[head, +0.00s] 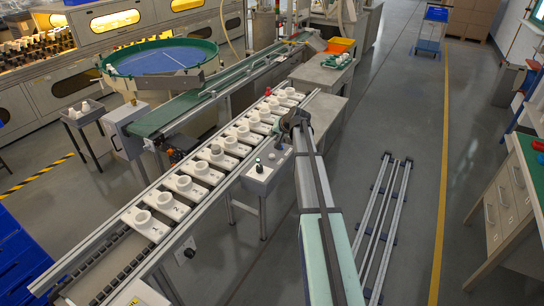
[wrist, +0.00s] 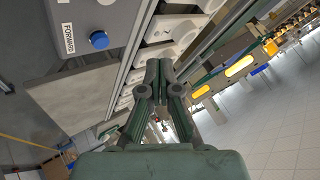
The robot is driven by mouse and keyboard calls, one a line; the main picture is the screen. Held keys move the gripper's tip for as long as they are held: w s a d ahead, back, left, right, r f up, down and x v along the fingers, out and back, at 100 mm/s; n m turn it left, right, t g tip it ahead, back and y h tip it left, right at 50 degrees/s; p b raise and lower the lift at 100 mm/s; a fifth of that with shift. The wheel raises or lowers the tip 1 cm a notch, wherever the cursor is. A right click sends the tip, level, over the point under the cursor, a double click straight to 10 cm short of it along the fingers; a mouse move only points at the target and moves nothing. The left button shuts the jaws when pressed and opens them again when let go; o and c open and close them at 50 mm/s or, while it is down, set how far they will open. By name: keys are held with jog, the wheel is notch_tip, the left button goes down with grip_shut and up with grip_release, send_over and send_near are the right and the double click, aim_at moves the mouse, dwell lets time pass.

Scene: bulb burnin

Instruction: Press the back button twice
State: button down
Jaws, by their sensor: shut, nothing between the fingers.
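A grey control box (head: 262,176) stands at the near side of the conveyor in the head view. It carries a few small knobs or buttons, too small to read. In the wrist view the box (wrist: 90,15) shows at the upper left with a blue button (wrist: 99,40) beside a label reading FORWARD. Part of another pale button (wrist: 107,2) shows at the top edge. I cannot read a label for the back button. My gripper (wrist: 158,66) is shut and empty, to the right of the box and apart from the buttons. In the head view it (head: 294,118) is beyond the box.
A conveyor (head: 150,225) with several white socket carriers runs alongside the box. A red lamp (head: 268,91) stands by its far end. A grey table (head: 325,75) is behind my gripper. Metal rails (head: 385,215) lie on the floor to the right.

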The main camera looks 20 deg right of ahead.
aim_at(273, 156)
jog(key=shift+f, duration=0.15)
jog(key=shift+f+b, duration=2)
jog(key=shift+f, duration=2.25)
jog(key=shift+f, duration=0.15)
jog(key=shift+f+b, duration=0.3)
jog(key=shift+b, duration=0.1)
